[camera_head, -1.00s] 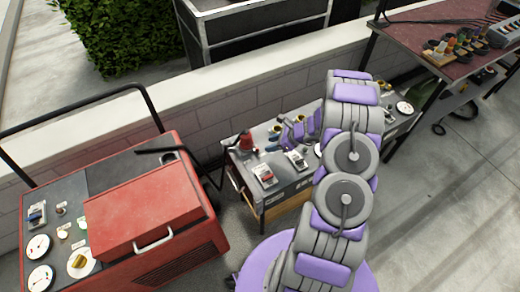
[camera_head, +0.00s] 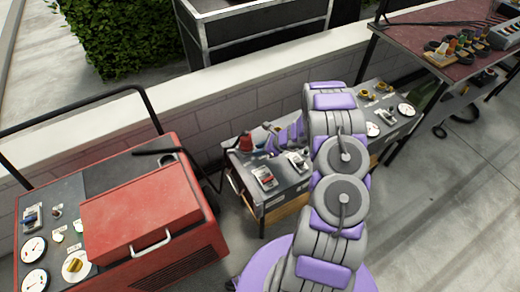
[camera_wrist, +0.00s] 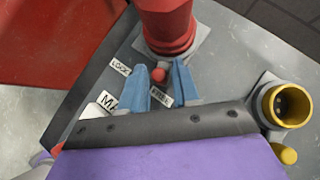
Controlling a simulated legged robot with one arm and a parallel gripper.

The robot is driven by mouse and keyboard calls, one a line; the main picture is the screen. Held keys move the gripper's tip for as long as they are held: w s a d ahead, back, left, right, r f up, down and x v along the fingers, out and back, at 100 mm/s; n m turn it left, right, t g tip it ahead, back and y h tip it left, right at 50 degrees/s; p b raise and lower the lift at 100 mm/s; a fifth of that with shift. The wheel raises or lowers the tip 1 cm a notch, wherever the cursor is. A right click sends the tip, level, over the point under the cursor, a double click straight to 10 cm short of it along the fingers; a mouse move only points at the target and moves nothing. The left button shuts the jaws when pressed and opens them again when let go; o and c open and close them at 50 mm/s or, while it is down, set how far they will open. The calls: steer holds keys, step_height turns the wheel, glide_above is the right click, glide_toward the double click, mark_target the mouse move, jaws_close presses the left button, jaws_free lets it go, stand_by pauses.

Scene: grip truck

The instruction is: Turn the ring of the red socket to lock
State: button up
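The knob lies nearer the "FREE" label (camera_wrist: 160,97) than the "LOCK" label (camera_wrist: 120,67). My gripper (camera_wrist: 162,68) is open, its two blue fingers apart on either side of the knob in the picture. I cannot tell whether either finger touches it. In the head view my gripper (camera_head: 275,138) is just right of the socket.
A yellow socket (camera_wrist: 290,105) stands to the right in the wrist view. Red and grey switches (camera_head: 264,177) sit at the panel's front. A red machine (camera_head: 150,215) with a handle frame is at left. A low wall (camera_head: 225,90) runs behind.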

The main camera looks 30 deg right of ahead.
jaws_close()
steer(key=shift+s+a+r+m+t+h+p, duration=0.1)
steer(key=shift+s+a+m+t+h+p, duration=0.1)
steer(key=shift+a+m+t+h+p, duration=0.55)
steer(key=shift+s+a+m+t+h, duration=0.15)
steer(key=shift+a+m+h, duration=0.3)
steer(key=shift+m, duration=0.7)
stand_by(0.6)
steer(key=a+m+h+p, duration=0.1)
steer(key=p, duration=0.2)
steer(key=shift+s+r+m+p, duration=0.1)
steer(key=shift+s+m+p, duration=0.05)
steer(key=shift+m+p, duration=0.2)
steer(key=a+m+h+p, duration=0.1)
steer(key=m+p, duration=0.1)
steer(key=p, duration=0.2)
steer(key=shift+a+t+h, duration=0.1)
steer(key=shift+t+h, duration=0.3)
steer(key=shift+w+a+m+h+p, duration=0.3)
steer(key=shift+a+m+h+p, duration=0.6)
steer(key=shift+p, duration=1)
steer(key=shift+d+m, duration=0.2)
steer(key=shift+m, duration=0.25)
